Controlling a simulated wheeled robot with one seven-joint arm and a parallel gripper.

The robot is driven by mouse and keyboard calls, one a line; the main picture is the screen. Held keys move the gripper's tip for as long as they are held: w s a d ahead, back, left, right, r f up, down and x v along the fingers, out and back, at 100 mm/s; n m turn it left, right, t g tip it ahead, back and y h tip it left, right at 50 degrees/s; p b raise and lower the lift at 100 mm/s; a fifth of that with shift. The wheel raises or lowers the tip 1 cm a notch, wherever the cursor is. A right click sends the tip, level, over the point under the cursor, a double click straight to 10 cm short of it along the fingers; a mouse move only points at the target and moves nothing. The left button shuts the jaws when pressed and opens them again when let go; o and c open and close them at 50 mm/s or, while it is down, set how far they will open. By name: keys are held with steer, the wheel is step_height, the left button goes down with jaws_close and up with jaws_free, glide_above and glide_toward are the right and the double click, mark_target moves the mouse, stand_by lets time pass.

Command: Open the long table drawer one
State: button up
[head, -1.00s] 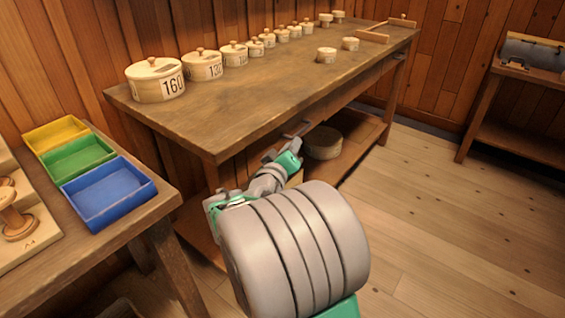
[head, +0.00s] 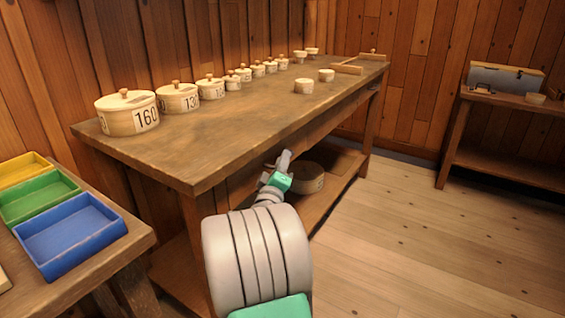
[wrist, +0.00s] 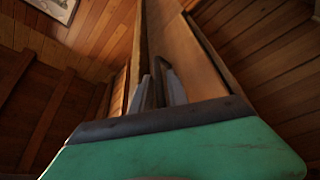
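The long table (head: 230,120) stands along the plank wall, with a wooden top and a thick front edge. A handle (head: 374,89) shows on its front near the far end. My gripper (head: 284,160) is at the table's front, just below the top's edge, near the middle of its length. The near drawer's handle is not clearly seen; my gripper covers that area. In the wrist view, my two grey fingers (wrist: 158,88) point at a long wooden panel (wrist: 185,55) and stand close together.
A round box (head: 308,178) sits on the lower shelf. A side table with a blue tray (head: 70,235) is at near left. Floor (head: 400,230) to the right is clear.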

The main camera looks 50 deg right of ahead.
jaws_close()
stand_by(1.4)
